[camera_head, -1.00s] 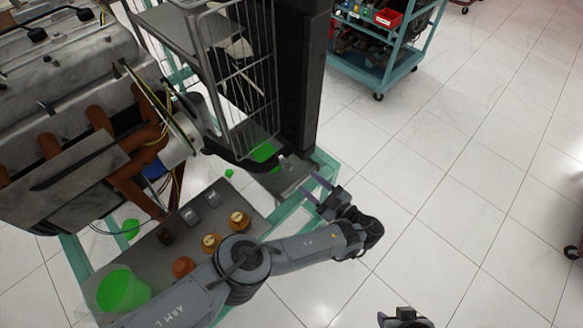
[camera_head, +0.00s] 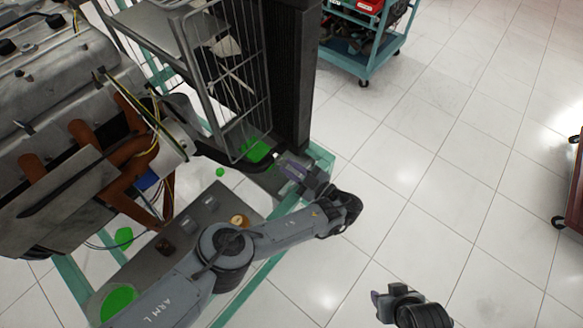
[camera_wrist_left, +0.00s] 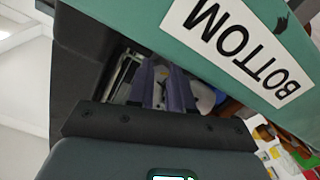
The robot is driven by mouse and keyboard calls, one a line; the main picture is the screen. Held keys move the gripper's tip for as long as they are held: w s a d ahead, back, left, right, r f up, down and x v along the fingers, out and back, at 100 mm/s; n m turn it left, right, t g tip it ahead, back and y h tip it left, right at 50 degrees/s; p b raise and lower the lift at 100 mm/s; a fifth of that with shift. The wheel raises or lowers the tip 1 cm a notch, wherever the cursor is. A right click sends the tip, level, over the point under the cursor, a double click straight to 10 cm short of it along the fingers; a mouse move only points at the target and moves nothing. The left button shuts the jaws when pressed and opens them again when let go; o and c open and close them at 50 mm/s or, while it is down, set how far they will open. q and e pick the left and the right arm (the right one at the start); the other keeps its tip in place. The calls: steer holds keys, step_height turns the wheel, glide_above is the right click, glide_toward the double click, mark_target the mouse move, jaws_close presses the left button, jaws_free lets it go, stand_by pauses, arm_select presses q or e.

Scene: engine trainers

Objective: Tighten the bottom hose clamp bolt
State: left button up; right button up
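My left gripper (camera_head: 288,165) is at the corner of the teal stand, by the foot of the dark column. In the left wrist view its two purple fingers (camera_wrist_left: 162,85) are apart, with a pale, unclear shape showing between or beyond them. A white label reading BOTTOM (camera_wrist_left: 243,48) is on a teal surface close beside the fingers. The hose clamp bolt cannot be made out clearly in either view. My right gripper (camera_head: 380,300) is low in the head view, over the floor; its opening is not clear.
The engine (camera_head: 60,100) with brown pipes fills the left side. A wire cage (camera_head: 235,90) and dark column (camera_head: 292,80) stand behind my left gripper. An orange knob (camera_head: 239,221) is on the grey panel.

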arm_select(q)
jaws_close()
steer(key=shift+m, duration=0.3)
steer(key=m, duration=0.2)
steer(key=shift+m+p, duration=0.3)
steer(key=shift+m, duration=1.8)
steer(key=o, duration=0.6)
jaws_free()
steer(key=shift+w, duration=0.1)
steer(key=shift+o, duration=0.2)
